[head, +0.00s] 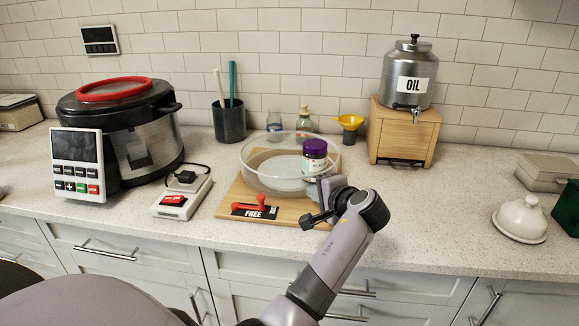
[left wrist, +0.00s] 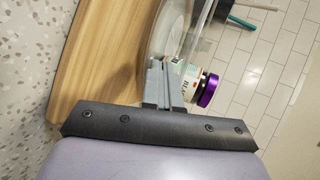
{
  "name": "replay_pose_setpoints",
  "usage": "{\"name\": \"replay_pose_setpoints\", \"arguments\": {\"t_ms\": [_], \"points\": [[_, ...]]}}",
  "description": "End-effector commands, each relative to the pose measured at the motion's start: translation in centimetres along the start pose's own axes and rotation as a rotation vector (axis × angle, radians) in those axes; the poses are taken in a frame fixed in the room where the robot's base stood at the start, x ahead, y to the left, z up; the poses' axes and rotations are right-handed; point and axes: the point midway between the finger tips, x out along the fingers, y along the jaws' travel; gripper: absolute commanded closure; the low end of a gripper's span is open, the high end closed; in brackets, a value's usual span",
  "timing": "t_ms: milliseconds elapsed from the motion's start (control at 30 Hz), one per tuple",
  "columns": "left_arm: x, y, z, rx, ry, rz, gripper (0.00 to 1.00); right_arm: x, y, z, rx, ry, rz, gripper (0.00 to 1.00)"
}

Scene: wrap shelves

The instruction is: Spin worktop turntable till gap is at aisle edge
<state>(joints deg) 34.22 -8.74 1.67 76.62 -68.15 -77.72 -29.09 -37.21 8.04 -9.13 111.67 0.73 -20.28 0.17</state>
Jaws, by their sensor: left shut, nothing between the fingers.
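The turntable (head: 262,172) is a clear round tray with a raised see-through wall, on a wooden board (head: 228,205). A jar with a purple lid (head: 314,152) stands at its right side. A red lever (head: 250,204) sits at the board's front by a black label reading FREE. My left gripper (head: 322,188) is shut and empty at the turntable's front right, close to the wall. In the left wrist view the shut fingers (left wrist: 163,82) are beside the clear wall (left wrist: 198,35) and the jar (left wrist: 190,78); contact is unclear. I cannot make out the gap. My right gripper is out of view.
A large cooker (head: 125,135) and a small device with a red switch (head: 182,198) stand left. A dark utensil cup (head: 228,122), bottles and a yellow funnel (head: 349,123) are behind. An oil dispenser (head: 408,85) stands back right.

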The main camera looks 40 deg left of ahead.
Motion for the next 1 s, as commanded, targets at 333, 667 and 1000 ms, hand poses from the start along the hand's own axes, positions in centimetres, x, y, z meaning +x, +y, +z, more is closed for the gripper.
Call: {"name": "replay_pose_setpoints", "arguments": {"t_ms": [333, 667, 1000], "points": [[0.6, -0.2, -0.1, 0.0, 0.0, 0.0, 1.0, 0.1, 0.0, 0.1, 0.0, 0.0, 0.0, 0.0], [1.4, -0.6, -0.2, 0.001, 0.0, -0.001, 1.0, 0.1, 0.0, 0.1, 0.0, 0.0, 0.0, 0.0], [1.8, -0.8, -0.3, 0.0, 0.0, -0.001, 1.0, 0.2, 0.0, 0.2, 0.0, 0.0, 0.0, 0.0]]}}
